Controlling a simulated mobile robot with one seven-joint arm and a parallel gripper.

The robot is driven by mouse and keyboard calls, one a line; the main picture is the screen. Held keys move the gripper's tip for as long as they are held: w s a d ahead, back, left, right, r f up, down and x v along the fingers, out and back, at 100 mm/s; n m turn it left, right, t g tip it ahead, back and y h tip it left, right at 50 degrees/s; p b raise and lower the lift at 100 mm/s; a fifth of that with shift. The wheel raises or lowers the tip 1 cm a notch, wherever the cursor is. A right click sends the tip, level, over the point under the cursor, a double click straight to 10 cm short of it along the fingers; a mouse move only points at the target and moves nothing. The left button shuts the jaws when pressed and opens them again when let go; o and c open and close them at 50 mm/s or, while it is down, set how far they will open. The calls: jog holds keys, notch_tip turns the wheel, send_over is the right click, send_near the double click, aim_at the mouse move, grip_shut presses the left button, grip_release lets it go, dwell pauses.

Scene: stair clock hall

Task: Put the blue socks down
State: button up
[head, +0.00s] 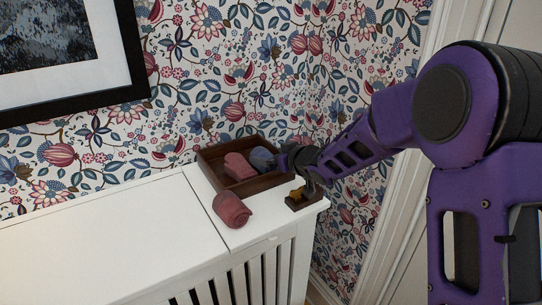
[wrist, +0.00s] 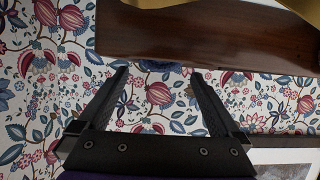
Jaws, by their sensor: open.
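The blue socks (head: 262,158) are a rolled bundle lying in the right part of a dark wooden tray (head: 206,165), partly hidden by my gripper. My gripper (head: 284,161) is at the tray's right end, close beside the blue socks; whether it touches them I cannot tell. A pinkish-red sock bundle (head: 239,167) lies in the tray to the left of the blue one.
Another red sock roll (head: 231,210) lies on the white radiator cover (head: 110,225), in front of the tray. A small wooden stand (head: 303,202) with a yellow object is near the cover's right edge. The cover's left part is clear. Patterned wallpaper is close behind.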

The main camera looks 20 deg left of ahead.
jog(key=p+v, duration=0.1)
jog(key=v, duration=1)
jog(key=shift+d, duration=0.25)
jog(key=shift+r, duration=0.15)
